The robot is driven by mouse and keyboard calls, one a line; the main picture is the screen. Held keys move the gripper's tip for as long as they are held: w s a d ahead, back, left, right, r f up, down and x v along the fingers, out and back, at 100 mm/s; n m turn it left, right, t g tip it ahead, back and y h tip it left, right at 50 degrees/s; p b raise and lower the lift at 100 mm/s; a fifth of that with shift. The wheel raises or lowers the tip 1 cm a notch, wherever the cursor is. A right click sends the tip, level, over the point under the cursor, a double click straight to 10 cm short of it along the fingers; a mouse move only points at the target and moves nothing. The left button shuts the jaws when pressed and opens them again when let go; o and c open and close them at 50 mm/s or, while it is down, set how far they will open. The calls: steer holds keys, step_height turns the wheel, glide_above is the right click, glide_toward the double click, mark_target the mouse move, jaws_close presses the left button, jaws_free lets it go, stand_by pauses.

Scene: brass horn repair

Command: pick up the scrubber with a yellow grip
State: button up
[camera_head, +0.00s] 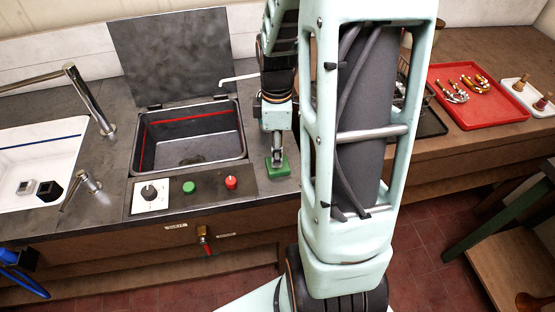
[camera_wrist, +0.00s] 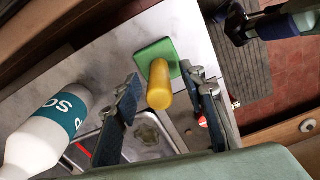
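The scrubber has a yellow grip (camera_wrist: 159,86) on a flat green base (camera_wrist: 152,52). In the wrist view it lies between the two fingers of my gripper (camera_wrist: 162,78), which are apart with a gap on each side of the grip. My gripper is open and empty. In the head view my gripper (camera_head: 277,152) is low over the counter right of the sink, pointing down at the green base (camera_head: 279,168). There the yellow grip is hidden by my gripper.
A sink basin (camera_head: 190,160) with a raised lid (camera_head: 172,55) lies left of my gripper. A control panel (camera_head: 210,190) is in front. A white bottle (camera_wrist: 45,138) with a teal label is near the fingers. A red tray (camera_head: 480,112) of brass parts sits right.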

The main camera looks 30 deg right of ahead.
jaws_close()
steer(key=shift+r, duration=0.15)
